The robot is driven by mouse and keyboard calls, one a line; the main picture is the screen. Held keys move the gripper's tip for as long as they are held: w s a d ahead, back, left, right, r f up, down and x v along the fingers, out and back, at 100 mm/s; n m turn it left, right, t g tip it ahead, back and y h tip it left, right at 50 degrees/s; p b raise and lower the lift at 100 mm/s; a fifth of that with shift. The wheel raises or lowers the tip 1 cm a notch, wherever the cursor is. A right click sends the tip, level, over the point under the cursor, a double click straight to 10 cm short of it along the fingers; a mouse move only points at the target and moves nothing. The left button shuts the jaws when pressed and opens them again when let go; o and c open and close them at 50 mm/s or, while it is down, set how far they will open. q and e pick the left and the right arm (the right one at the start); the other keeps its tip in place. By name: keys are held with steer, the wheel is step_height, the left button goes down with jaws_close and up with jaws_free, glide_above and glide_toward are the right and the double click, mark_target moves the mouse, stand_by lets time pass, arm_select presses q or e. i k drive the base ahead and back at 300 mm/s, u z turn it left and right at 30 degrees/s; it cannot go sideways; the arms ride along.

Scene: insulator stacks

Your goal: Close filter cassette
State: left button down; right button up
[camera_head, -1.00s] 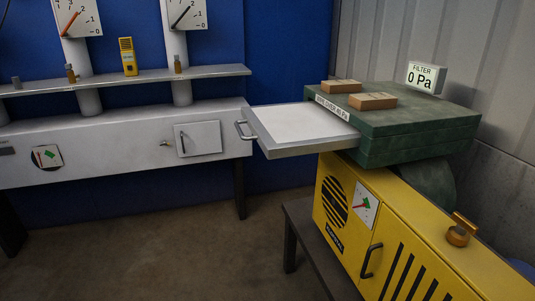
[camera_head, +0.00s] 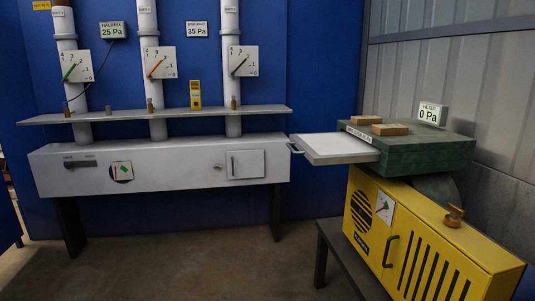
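The filter cassette (camera_head: 336,146) is a flat tray with a white top and a metal handle (camera_head: 296,148) at its left end. It sticks out to the left from the green filter housing (camera_head: 427,152), so it stands open. A label strip runs along the housing's edge above the cassette. A sign on the housing, the filter display (camera_head: 432,114), reads 0 Pa. Neither of my grippers is in view.
Two brown blocks (camera_head: 391,129) lie on the housing. A grey duct box (camera_head: 140,168) with pipes and gauges lines the blue wall. The floor in front is clear.

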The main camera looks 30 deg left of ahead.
mark_target(339, 148)
steer(key=u, duration=0.75)
steer(key=i, duration=0.75)
steer(key=u, duration=0.45)
